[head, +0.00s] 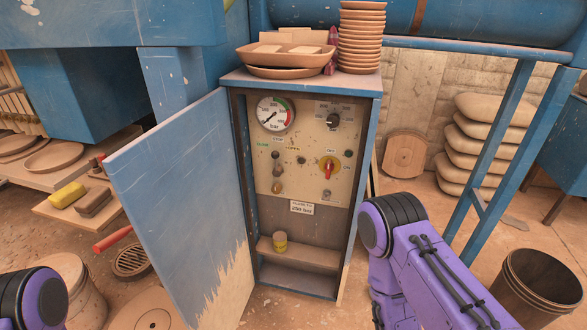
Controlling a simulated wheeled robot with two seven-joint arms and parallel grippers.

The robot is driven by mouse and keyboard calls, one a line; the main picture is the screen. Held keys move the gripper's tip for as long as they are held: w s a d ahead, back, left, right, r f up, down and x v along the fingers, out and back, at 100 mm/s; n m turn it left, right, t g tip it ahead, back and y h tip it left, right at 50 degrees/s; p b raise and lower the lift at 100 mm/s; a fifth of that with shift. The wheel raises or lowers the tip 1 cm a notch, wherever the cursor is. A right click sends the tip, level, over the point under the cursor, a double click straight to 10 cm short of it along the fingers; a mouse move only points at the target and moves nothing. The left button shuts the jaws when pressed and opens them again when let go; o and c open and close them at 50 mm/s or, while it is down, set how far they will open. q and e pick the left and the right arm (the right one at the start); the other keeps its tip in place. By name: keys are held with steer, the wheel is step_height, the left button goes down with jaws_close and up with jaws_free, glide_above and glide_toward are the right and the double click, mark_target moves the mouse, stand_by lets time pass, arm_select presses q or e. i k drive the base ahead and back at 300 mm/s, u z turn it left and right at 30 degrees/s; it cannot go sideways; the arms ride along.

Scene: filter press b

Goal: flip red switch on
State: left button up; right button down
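A red switch (327,171) sits on a round yellow plate on the control panel (306,150), inside an open cabinet. Its handle looks roughly vertical. Small labels stand above it and to its right. The blue cabinet door (185,190) is swung open to the left. My purple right arm comes in from the lower right, in front of and to the right of the cabinet. Part of my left arm shows at the lower left corner. Neither gripper can be seen, and nothing covers the switch.
The panel also has a pressure gauge (276,115), a black knob (333,120) and small buttons. A small yellow jar (280,242) stands on the cabinet's lower shelf. Stacked clay plates (360,40) stand on top. A brown bucket (538,288) stands at the lower right.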

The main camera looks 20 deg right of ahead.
mark_target(329, 166)
steer(key=i, duration=1)
